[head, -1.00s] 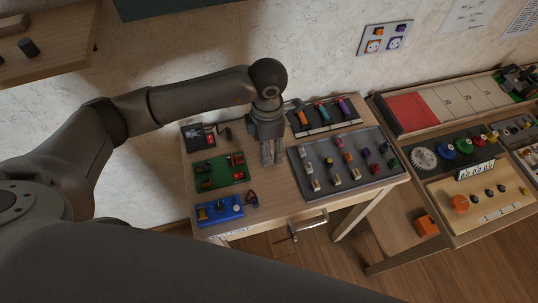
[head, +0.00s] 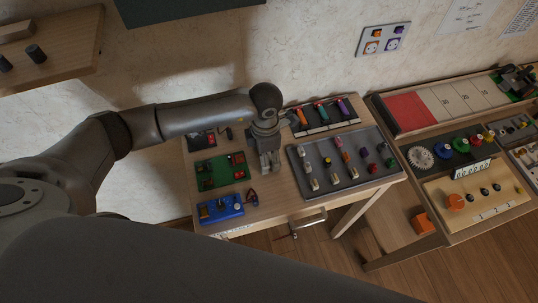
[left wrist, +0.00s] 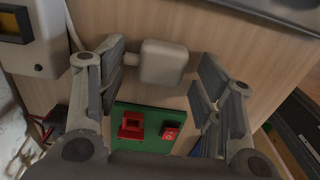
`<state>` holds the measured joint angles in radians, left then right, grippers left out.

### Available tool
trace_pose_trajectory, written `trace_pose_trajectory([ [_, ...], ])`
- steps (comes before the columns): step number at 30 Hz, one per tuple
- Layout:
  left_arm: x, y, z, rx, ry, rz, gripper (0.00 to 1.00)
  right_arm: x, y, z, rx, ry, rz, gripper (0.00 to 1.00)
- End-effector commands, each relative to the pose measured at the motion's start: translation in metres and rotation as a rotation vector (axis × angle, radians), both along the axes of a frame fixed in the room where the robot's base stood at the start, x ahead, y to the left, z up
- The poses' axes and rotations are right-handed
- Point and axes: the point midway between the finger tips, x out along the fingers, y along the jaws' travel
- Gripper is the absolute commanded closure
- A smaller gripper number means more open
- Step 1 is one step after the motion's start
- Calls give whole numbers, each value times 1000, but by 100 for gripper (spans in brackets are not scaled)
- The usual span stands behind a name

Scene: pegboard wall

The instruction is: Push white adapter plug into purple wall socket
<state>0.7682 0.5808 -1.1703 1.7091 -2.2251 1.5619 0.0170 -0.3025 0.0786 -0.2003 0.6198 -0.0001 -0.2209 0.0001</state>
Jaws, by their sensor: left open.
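The white adapter plug (left wrist: 163,62) is a pale rounded block on the wooden table, with a short prong towards the left. In the left wrist view it lies between the spread fingers of my left gripper (left wrist: 165,82), which is open. Whether a finger touches it I cannot tell. In the head view my left gripper (head: 269,170) points down at the table between the small boards and the grey tray, and hides the plug. The purple wall socket (head: 392,45) is on a white wall panel, right of an orange socket (head: 372,47). My right gripper is not in view.
A green board (head: 219,171) and a blue board (head: 220,209) lie left of the gripper. A grey tray (head: 345,187) with several small pieces is to its right. A rack of coloured handles (head: 322,128) stands behind. The wall around the panel is clear.

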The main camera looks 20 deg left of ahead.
Motion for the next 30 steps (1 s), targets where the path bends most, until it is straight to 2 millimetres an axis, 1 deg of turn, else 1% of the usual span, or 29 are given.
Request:
trace_pose_trajectory([
  [4,0,0,0,0,0,0,39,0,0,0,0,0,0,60],
  [15,0,0,1,0,0,0,86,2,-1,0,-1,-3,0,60],
  [24,0,0,3,-1,-1,0,86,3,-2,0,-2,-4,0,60],
  [28,1,0,11,-2,-1,0,86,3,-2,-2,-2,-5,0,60],
  [30,2,0,19,-2,-4,0,86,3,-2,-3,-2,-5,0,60],
])
